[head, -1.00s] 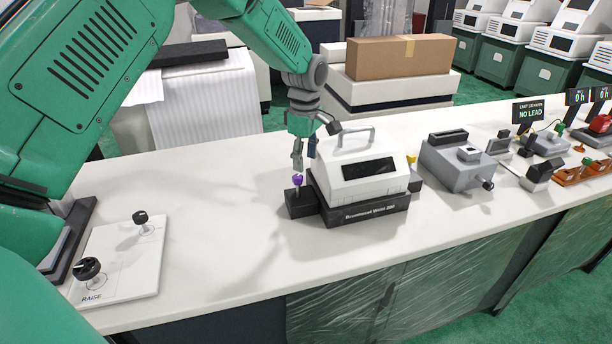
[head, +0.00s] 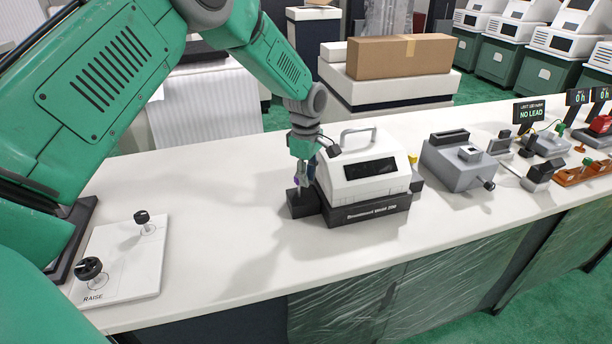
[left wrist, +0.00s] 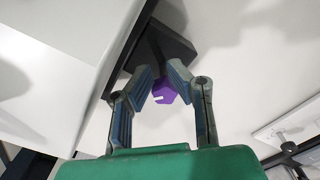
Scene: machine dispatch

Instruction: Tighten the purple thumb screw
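The purple thumb screw (head: 299,181) stands on the black block (head: 303,205) at the left end of a white machine (head: 362,178) with a top handle. My left gripper (head: 304,182) is down over the screw from above and partly hides it in the head view. In the left wrist view, the purple screw head (left wrist: 163,92) shows between the two fingers of my left gripper (left wrist: 161,75). The fingers are apart on either side of it, and I see no firm hold. My right gripper is not in view.
A white plate (head: 125,262) with two black knobs lies at the left of the white counter (head: 220,225). A grey device (head: 458,165) stands to the right of the machine. The counter in front of the machine is clear. A cardboard box (head: 400,56) is behind.

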